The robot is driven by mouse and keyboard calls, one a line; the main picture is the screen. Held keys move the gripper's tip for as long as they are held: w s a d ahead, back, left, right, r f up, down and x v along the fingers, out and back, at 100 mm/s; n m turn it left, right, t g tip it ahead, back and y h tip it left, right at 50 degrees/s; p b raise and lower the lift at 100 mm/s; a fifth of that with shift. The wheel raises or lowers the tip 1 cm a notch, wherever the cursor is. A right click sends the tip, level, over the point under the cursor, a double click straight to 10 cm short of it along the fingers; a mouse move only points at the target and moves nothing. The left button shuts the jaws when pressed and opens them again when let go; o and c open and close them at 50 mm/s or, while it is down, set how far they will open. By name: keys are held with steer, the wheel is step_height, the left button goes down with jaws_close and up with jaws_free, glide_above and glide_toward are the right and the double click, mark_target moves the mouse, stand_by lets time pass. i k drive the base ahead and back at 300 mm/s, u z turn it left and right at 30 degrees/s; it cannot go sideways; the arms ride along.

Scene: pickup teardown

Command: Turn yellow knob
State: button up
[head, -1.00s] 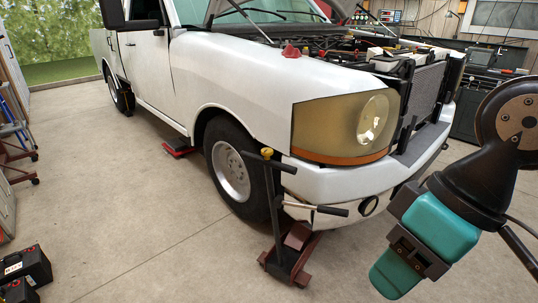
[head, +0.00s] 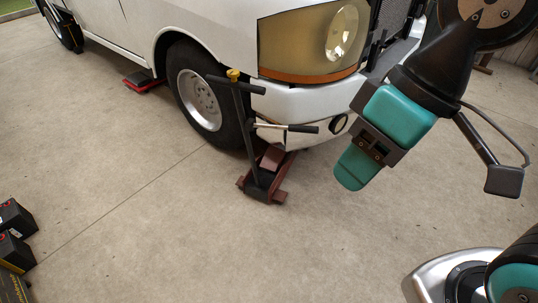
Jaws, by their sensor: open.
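The yellow knob (head: 233,74) is small and sits on top of the upright dark handle of a floor jack (head: 262,180). The jack stands by the truck's front wheel, under the front corner. Two black grips stick out from the handle, one at the top and one lower down on a metal rod. My gripper (head: 356,166), with teal parts, hangs in the air to the right of the jack and nearer the camera. It is open, holds nothing visible and is apart from the knob. The gap between its fingers is hard to see from this side.
The white pickup truck (head: 280,101) fills the back, with its front wheel (head: 200,98) behind the jack. A red and black object (head: 143,80) lies under its side. Black cases (head: 14,232) stand at the lower left. The concrete floor in front is clear.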

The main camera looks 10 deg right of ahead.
mark_target(233, 74)
steer(key=u, duration=0.5)
steer(key=k, duration=0.6)
steer(key=u, duration=0.55)
steer(key=i, duration=0.85)
steer(key=z, duration=0.85)
steer(key=i, duration=0.85)
steer(key=z, duration=0.55)
